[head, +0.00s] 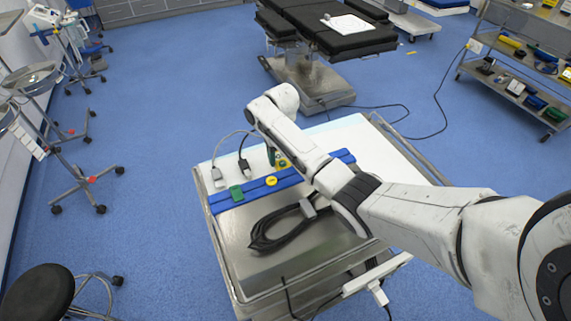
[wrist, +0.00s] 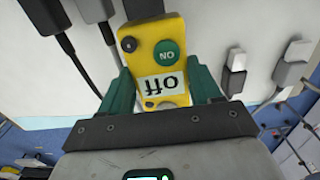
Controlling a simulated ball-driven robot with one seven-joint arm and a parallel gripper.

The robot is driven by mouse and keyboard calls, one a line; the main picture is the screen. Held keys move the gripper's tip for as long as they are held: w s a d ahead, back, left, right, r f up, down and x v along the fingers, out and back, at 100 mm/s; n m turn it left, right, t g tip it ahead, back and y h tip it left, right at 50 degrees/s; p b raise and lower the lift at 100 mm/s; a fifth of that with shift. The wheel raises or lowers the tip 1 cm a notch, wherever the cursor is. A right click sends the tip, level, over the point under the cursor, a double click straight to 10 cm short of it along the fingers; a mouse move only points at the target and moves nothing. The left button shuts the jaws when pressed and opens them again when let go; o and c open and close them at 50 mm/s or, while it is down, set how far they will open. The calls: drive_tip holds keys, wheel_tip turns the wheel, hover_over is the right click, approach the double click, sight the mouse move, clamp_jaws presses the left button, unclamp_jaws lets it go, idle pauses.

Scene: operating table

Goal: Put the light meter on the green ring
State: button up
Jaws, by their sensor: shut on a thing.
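My gripper (wrist: 163,82) is shut on a yellow box with a green ON button and a white "off" label (wrist: 163,48), which I take for the light meter. The dark green fingers press on its two sides. In the head view the yellow box (head: 284,163) shows only in part beside my arm, at the far side of the blue bar (head: 222,206). On the bar sit a small green piece (head: 237,193) and a yellow round piece (head: 271,181). The green piece may be the green ring, but it is too small to tell. The bar's middle is partly behind my arm.
A metal cart (head: 235,268) with a white top area (head: 355,136) carries everything. A coiled black cable (head: 265,239) lies in front of the bar. Grey and black plugs with cables (head: 217,178) stand at the left. An operating table (head: 340,38) stands behind.

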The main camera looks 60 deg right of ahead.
sight(282, 157)
drive_tip(key=shift+f, duration=1.8)
drive_tip(key=shift+f, duration=0.15)
drive_tip(key=o, duration=1.3)
